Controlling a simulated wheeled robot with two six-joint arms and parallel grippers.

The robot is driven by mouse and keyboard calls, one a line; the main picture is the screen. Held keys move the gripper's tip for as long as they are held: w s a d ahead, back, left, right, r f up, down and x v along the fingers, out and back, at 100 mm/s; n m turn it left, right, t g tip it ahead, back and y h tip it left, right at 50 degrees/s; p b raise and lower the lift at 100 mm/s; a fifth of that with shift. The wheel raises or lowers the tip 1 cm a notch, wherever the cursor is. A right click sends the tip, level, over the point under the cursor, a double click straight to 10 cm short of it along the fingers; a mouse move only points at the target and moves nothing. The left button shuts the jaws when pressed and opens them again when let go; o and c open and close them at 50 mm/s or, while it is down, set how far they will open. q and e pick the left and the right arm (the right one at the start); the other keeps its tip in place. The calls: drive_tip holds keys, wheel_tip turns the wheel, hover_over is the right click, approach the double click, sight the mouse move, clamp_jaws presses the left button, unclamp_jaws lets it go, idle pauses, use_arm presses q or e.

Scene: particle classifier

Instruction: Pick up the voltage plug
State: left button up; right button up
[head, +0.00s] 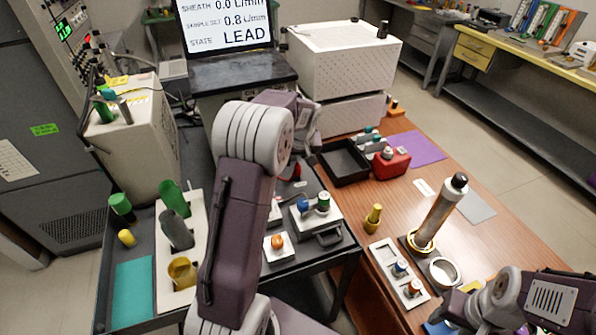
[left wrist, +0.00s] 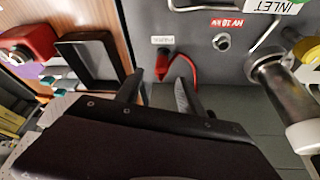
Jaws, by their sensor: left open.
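The voltage plug appears to be the small red plug (left wrist: 162,68) with a red cable looping to its right, at a grey panel in the left wrist view. A small bit of red (head: 297,170) shows beside my left arm in the head view. My left gripper (left wrist: 160,94) is open, its two dark fingers apart, with the plug beyond and between them in the picture. I cannot tell how far off it is. In the head view my left gripper (head: 304,150) is mostly hidden by its own arm. My right gripper (head: 470,312) is at the lower right, fingers unclear.
A metal fitting (left wrist: 285,85) and a knob (left wrist: 222,41) are on the panel. A black tray (head: 345,162) and red object (head: 391,163) lie on the wooden table (head: 478,238). A cylinder (head: 440,212) stands upright there. A white holder (head: 398,270) stands nearby.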

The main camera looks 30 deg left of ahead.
sight(298, 166)
use_arm(q)
drive_tip(key=x, duration=0.5)
drive_tip(key=shift+f, duration=0.1)
drive_tip(key=shift+s, duration=0.15)
drive_tip(key=shift+c, duration=1)
clamp_jaws()
